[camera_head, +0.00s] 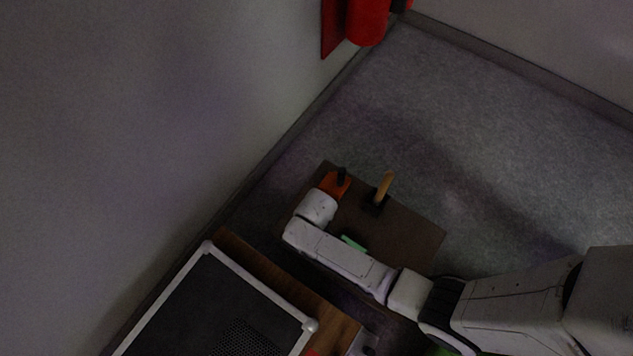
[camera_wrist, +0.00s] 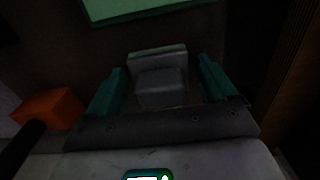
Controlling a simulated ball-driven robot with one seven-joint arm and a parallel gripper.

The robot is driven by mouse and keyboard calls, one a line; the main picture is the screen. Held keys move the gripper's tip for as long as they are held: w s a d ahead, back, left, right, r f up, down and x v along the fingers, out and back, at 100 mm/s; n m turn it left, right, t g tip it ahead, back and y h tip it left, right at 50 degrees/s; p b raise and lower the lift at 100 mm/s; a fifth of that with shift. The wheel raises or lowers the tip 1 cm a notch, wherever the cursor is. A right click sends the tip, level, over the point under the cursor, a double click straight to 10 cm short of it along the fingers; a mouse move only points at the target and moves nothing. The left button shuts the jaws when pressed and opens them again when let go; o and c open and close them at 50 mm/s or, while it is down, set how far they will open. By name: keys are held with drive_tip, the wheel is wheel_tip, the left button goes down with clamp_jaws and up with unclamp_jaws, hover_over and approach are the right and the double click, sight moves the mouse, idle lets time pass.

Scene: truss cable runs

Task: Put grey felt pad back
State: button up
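In the wrist view, a grey blocky thing (camera_wrist: 158,60), which may be the grey felt pad, shows between the two teal fingers of my gripper (camera_wrist: 161,74). It has a flat slab behind a smaller block. The view is dark, and I cannot tell whether these are one thing or two. The fingers are apart, with a dark gap on each side of the grey thing. In the head view, my white wrist is over the brown tabletop and hides the fingers and the grey thing.
An orange thing (camera_head: 335,184) with a black part and a wooden-handled tool (camera_head: 384,188) on a dark base stand on the brown tabletop (camera_head: 410,236). A green flat thing (camera_head: 353,243) lies near my arm. A white-framed dark panel (camera_head: 215,305) stands at lower left.

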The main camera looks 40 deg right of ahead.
drive_tip(key=shift+o, duration=0.3)
wheel_tip(320, 180, up, 12)
drive_tip(key=p, duration=0.6)
drive_tip(key=shift+r+p, duration=0.15)
drive_tip(key=shift+p, duration=0.15)
drive_tip(key=s+d+r+m, duration=0.1)
drive_tip(key=s+d+r, duration=0.1)
drive_tip(key=r, duration=0.3)
drive_tip(key=s+d+r, duration=0.3)
drive_tip(key=s+r, duration=0.2)
drive_tip(key=r, duration=0.1)
drive_tip(key=s+d+r+m+t, duration=0.1)
drive_tip(key=s+d+r, duration=0.1)
drive_tip(key=s+r, duration=0.2)
drive_tip(key=shift+d+r+m, duration=0.3)
drive_tip(key=shift+d+r, duration=0.1)
drive_tip(key=shift+r, duration=0.5)
wheel_tip(320, 180, up, 28)
drive_tip(key=p, duration=2.8)
drive_tip(key=shift+r, duration=0.25)
